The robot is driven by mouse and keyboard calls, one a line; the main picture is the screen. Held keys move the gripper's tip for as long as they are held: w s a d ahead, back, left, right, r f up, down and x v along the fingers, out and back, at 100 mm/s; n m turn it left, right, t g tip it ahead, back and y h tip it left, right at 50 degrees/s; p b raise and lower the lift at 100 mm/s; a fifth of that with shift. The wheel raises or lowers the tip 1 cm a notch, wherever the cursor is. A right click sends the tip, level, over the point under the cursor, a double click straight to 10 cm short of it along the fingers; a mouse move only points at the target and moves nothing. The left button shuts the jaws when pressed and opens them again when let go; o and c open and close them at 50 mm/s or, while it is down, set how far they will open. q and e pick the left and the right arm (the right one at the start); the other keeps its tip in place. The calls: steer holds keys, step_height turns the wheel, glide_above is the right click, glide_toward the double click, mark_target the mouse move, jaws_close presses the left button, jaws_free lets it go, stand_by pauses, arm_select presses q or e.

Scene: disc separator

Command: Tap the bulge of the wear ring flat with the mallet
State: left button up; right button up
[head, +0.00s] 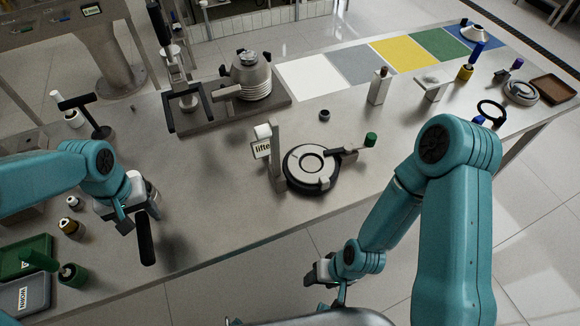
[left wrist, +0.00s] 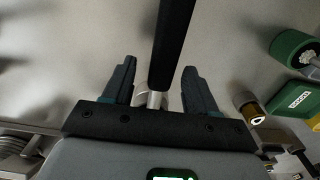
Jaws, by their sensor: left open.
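My left gripper (head: 128,212) is open above the left part of the steel table. A black handle (head: 145,240) with a silver metal end shows at its fingers; in the left wrist view this handle (left wrist: 172,40) runs between the two spread fingers (left wrist: 157,75). I cannot tell whether it belongs to the mallet; no mallet head shows clearly. A black T-shaped tool (head: 76,101) stands on a base farther left. A round black fixture with a pale disc (head: 310,166) sits mid-table; I cannot make out a bulge or identify the wear ring. My right gripper (head: 325,270) is low, off the table's front edge.
A green tray (head: 27,257), a grey tray marked WORN (head: 24,295) and small bottles (head: 71,228) stand at the left. A post labelled lifter (head: 276,155) and a metal machine (head: 250,78) stand farther back. The table between left gripper and lifter is clear.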

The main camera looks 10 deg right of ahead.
arm_select(q)
steer(key=shift+a, duration=0.1)
jaws_close()
steer(key=shift+w+r+p, duration=0.1)
steer(key=shift+r+p, duration=1.4)
steer(key=shift+r, duration=1.1)
steer(key=shift+f, duration=0.1)
